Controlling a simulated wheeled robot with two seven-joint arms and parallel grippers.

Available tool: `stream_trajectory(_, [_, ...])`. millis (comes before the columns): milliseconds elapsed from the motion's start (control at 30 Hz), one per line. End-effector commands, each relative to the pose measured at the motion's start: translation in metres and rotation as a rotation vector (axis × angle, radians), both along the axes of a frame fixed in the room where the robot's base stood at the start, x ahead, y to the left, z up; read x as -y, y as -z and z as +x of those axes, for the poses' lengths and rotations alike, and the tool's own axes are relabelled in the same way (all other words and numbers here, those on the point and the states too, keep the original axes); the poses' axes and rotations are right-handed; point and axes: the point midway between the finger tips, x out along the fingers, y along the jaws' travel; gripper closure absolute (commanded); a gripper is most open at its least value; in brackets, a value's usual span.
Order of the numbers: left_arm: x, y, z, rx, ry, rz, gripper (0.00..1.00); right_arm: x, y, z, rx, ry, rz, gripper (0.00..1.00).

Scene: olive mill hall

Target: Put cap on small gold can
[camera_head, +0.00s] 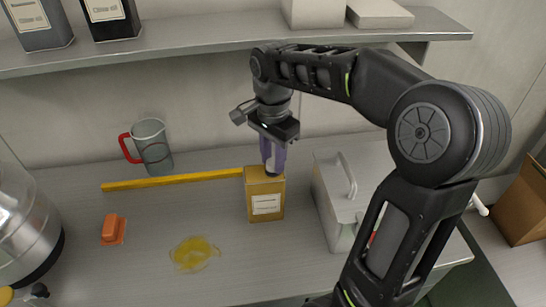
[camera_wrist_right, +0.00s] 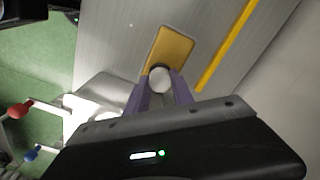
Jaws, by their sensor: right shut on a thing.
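The small gold can (camera_head: 264,204) stands upright on the grey bench with a pale label on its front. Its gold top also shows in the right wrist view (camera_wrist_right: 174,42). My right gripper (camera_head: 273,160) points down over the can's top, its purple fingers shut on the cap. The cap (camera_wrist_right: 159,79) shows in the right wrist view as a round whitish piece with a dark edge between the fingers, over one end of the can's top. I cannot tell whether the cap touches the can. The fingers mostly hide the cap in the head view. My left gripper is not in view.
A yellow strip (camera_head: 172,180) lies left of the can. A grey jug with a red handle (camera_head: 152,148) stands behind it. A shelf (camera_head: 180,55) hangs above.

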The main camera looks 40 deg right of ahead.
Motion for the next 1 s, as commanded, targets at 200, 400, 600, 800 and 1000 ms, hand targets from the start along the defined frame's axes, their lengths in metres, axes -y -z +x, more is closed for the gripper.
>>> stream_trajectory(200, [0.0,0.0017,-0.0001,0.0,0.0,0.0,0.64,-0.0001,0.0024,0.0,0.0,0.0,0.0,1.0])
stream_trajectory(400, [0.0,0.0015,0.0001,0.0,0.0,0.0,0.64,-0.0001,0.0023,0.0,0.0,0.0,0.0,1.0])
stream_trajectory(600, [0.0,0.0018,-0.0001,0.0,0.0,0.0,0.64,-0.0001,0.0027,0.0,0.0,0.0,0.0,1.0])
stream_trajectory(800, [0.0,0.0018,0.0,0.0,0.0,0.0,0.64,0.0,0.0026,0.0,0.0,0.0,0.0,0.66])
stream_trajectory(1000, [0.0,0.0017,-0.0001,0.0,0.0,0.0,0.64,0.0,0.0026,0.0,0.0,0.0,0.0,0.5])
